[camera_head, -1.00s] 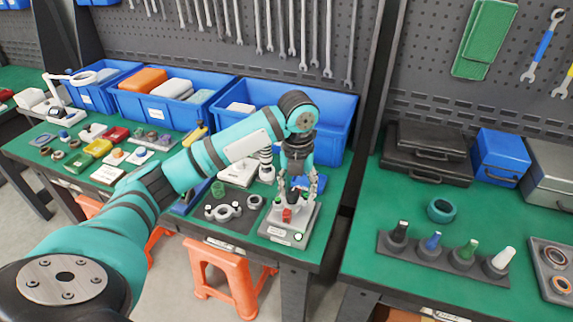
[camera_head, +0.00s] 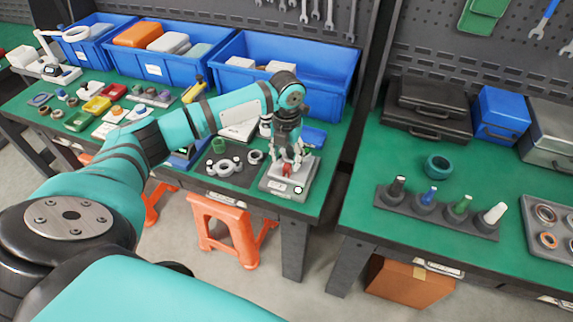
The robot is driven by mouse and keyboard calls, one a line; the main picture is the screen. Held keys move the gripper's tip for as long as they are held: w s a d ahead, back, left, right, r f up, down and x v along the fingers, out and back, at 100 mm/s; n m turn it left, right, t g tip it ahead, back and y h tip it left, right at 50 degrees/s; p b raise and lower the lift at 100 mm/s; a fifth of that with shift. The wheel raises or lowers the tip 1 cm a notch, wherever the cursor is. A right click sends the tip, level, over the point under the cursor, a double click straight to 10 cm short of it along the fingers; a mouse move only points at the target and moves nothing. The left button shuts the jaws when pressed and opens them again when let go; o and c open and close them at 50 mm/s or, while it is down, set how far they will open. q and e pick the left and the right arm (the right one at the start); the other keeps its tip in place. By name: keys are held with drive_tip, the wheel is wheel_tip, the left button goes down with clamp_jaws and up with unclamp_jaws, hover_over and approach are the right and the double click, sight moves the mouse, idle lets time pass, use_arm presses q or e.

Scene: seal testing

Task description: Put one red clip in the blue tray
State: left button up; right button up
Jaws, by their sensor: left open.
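A small red piece (camera_head: 287,170), which looks like the red clip, is on a light grey test device (camera_head: 272,184) near the front edge of the left green table. My left gripper (camera_head: 290,163) points down over this device. Its fingers are apart, close above and around the red piece; whether they touch it is too small to tell. A flat blue tray-like thing (camera_head: 314,137) lies just behind the gripper, partly hidden. Another blue piece (camera_head: 184,157) is partly covered by my left arm. Which one is the blue tray is unclear. My right gripper is not in view.
Large blue bins (camera_head: 335,92) stand along the back. A dark mat (camera_head: 240,177) with grey ring parts lies left of the device. Several coloured small trays are farther left. The right table holds a rack of bottles (camera_head: 440,212), a teal ring (camera_head: 437,166) and cases.

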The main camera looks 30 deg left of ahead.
sight(287, 167)
use_arm(q)
drive_tip(key=shift+f, duration=2.35)
drive_tip(key=shift+r, duration=0.1)
clamp_jaws()
